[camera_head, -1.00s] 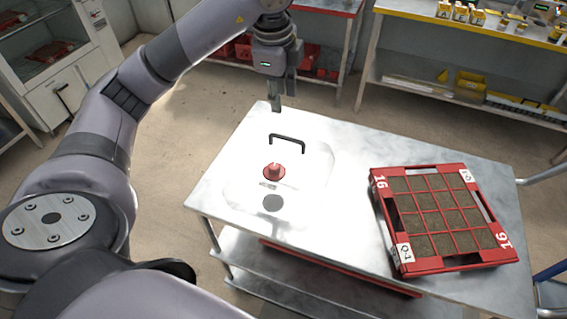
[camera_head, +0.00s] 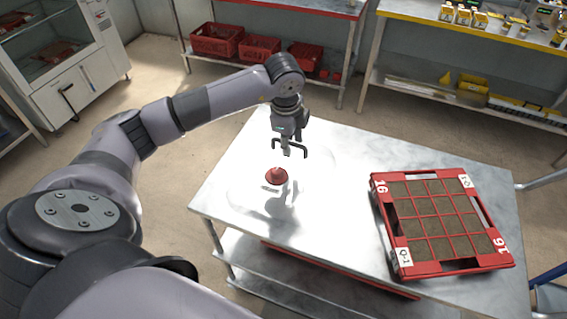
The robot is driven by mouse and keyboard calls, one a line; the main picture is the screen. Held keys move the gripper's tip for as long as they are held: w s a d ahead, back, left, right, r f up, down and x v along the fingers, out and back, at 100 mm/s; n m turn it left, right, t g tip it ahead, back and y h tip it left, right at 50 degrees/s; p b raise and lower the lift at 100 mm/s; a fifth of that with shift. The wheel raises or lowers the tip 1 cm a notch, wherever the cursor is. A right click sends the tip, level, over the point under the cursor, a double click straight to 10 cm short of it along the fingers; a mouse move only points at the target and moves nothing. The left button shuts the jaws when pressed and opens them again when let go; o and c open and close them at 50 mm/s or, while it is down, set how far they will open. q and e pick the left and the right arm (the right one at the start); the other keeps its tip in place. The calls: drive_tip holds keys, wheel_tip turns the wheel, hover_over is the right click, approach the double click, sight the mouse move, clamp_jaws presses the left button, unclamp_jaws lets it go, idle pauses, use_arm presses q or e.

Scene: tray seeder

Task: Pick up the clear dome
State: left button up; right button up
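The clear dome (camera_head: 250,190) rests on the metal table. Its see-through shell is hard to make out against the bright top, but its black handle (camera_head: 304,150) and red round knob (camera_head: 276,177) show. My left gripper (camera_head: 287,152) points down right at the handle and hides part of it. I cannot tell whether its fingers touch the handle or how far apart they are. My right gripper is not in view.
A red tray (camera_head: 408,262) with soil-filled cells, marked 16, lies on the right of the table (camera_head: 330,235). The table top between dome and tray is clear. Red crates (camera_head: 217,40) and a yellow-edged shelf (camera_head: 480,28) stand behind.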

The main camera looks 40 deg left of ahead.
use_arm(q)
drive_tip(key=shift+w+f, duration=0.1)
drive_tip(key=shift+f, duration=0.45)
drive_tip(key=shift+c, duration=0.6)
clamp_jaws()
